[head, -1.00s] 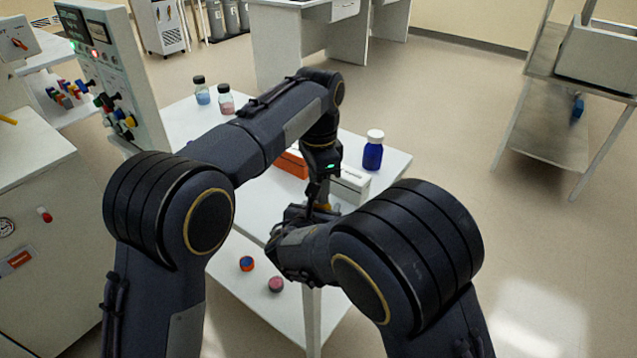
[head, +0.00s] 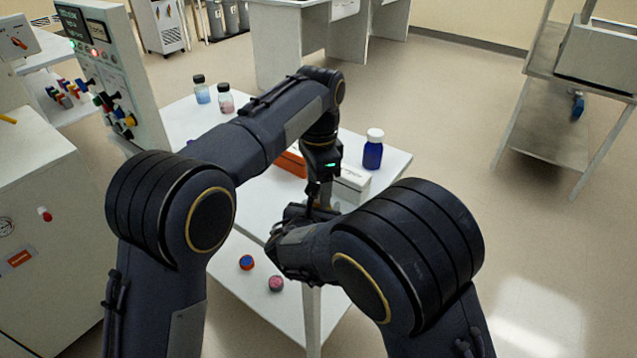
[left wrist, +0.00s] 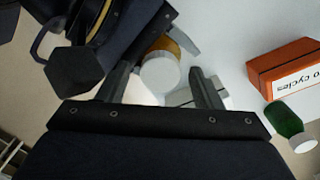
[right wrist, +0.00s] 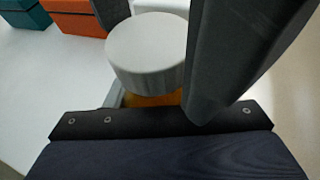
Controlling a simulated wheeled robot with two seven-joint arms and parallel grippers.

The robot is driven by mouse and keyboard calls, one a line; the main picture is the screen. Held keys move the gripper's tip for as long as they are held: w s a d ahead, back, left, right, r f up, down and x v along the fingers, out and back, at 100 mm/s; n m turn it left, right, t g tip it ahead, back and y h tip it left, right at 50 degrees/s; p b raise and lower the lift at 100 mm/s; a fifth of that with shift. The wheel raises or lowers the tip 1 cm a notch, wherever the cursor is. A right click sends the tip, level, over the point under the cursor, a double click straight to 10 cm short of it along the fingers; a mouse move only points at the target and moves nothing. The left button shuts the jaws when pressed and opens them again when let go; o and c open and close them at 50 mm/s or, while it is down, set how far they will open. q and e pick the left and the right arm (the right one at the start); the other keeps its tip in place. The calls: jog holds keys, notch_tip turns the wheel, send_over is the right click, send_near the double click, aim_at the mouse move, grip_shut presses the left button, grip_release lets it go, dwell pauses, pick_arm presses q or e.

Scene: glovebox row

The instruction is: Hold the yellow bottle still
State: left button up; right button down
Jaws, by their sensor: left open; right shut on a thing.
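The yellow bottle has a white cap and an amber body. In the left wrist view its cap (left wrist: 160,74) shows between the two fingers of my left gripper (left wrist: 162,88), which is open; I cannot tell whether they touch it. In the right wrist view the cap (right wrist: 146,48) is large and close, with a strip of amber body (right wrist: 153,100) below it. My right gripper (right wrist: 155,108) is shut on the bottle. In the head view my left gripper (head: 318,192) points down beside my right gripper (head: 290,222), and the bottle is hidden by them.
An orange box (head: 291,162), a white box (head: 353,183) and a blue bottle (head: 373,152) stand close by on the white table (head: 396,164). Two small bottles (head: 202,92) (head: 226,100) stand at the back. A green bottle (left wrist: 284,119) shows in the left wrist view.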

pick_arm(q)
jog(key=shift+r, duration=2.2)
jog(key=shift+c, duration=0.3)
